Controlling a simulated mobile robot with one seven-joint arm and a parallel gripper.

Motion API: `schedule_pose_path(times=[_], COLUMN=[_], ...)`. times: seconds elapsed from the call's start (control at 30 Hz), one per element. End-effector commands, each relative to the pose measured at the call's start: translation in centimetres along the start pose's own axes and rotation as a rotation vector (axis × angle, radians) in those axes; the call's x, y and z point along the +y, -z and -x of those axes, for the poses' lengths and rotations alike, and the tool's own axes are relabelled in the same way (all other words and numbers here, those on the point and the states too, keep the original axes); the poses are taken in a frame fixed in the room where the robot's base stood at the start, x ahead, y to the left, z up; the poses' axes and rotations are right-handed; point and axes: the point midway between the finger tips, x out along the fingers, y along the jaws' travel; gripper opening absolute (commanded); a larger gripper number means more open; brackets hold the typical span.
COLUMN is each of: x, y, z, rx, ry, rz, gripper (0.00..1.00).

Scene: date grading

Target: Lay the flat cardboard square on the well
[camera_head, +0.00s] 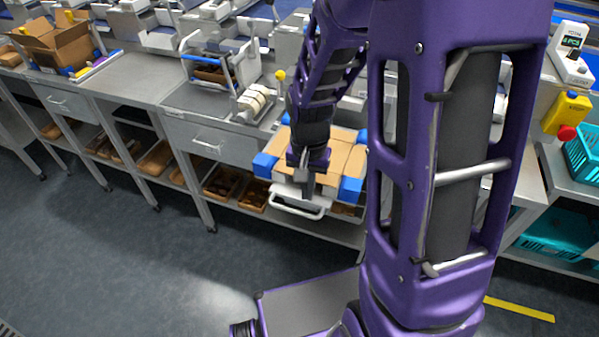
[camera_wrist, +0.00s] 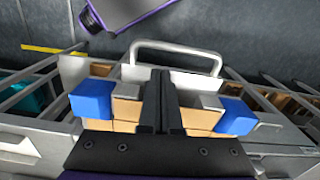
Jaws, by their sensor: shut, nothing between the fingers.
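Tan cardboard (camera_head: 345,158) lies flat between blue corner blocks (camera_head: 351,190) at the bench front; a seam or gap divides it. In the wrist view, tan cardboard (camera_wrist: 126,108) shows on both sides of my fingers. I cannot tell whether any piece is a separate square or whether it lies over the well. The well's opening is not clearly visible. My gripper (camera_head: 307,192) points down over the front of this cardboard, beside the white front handle (camera_head: 298,210). In the wrist view, my gripper (camera_wrist: 161,76) is shut with nothing in it and hides the middle.
An open cardboard box (camera_head: 55,42) stands at the far left of the bench. A white-framed stand (camera_head: 220,65) and a yellow-knobbed fixture (camera_head: 257,98) stand left of my arm. A yellow box with a red button (camera_head: 567,115) and teal crates (camera_head: 555,232) are at right.

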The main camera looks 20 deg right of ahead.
Motion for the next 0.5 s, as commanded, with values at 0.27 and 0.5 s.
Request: schedule_pose_path(times=[0.27, 0.5], x=[0.0, 0.0], y=[2.0, 2.0], z=[0.0, 0.1], rx=[-0.002, -0.001], ry=[-0.001, -0.001], rz=[0.000, 0.000], gripper=[0.00, 0.00])
